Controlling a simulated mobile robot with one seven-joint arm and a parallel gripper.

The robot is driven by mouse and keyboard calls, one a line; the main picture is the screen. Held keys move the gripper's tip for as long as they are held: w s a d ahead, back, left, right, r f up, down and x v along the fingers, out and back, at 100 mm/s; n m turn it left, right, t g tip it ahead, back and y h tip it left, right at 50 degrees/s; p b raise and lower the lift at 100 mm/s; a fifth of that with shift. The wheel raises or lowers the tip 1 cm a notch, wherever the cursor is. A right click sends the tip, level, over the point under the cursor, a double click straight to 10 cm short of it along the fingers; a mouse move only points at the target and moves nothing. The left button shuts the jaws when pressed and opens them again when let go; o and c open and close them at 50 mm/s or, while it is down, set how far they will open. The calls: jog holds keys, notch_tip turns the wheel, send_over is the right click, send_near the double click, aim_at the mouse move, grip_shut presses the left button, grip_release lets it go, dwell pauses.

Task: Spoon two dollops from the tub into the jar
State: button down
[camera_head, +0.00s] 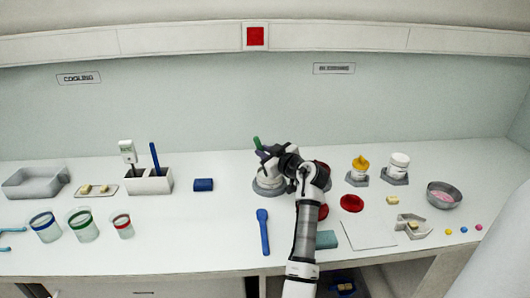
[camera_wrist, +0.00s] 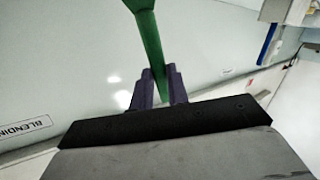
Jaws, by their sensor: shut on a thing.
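My gripper (camera_head: 268,152) is shut on a green long-handled tool, which looks like a spoon or spatula (camera_head: 257,143). In the wrist view the green tool (camera_wrist: 151,45) stands between the two dark fingers (camera_wrist: 160,88) and widens at the top edge. My gripper is over a pale round vessel (camera_head: 265,187), perhaps the tub, partly hidden by my arm. I cannot tell whether the tool touches it. A white jar (camera_head: 399,161) stands in a grey holder at the right, beside a yellow-topped container (camera_head: 360,163). Which one is the task's jar is unclear.
A blue spoon (camera_head: 263,228) lies front centre. Beakers with blue (camera_head: 46,229), green (camera_head: 83,226) and red (camera_head: 123,227) rims stand left, before a white holder (camera_head: 149,183). A red lid (camera_head: 351,203) and metal bowl (camera_head: 443,196) are right.

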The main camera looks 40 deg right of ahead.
notch_tip(320, 180, up, 2)
jog(key=shift+r+p, duration=0.1)
jog(key=shift+p, duration=0.85)
jog(key=shift+r, duration=2)
jog(key=shift+r, duration=0.1)
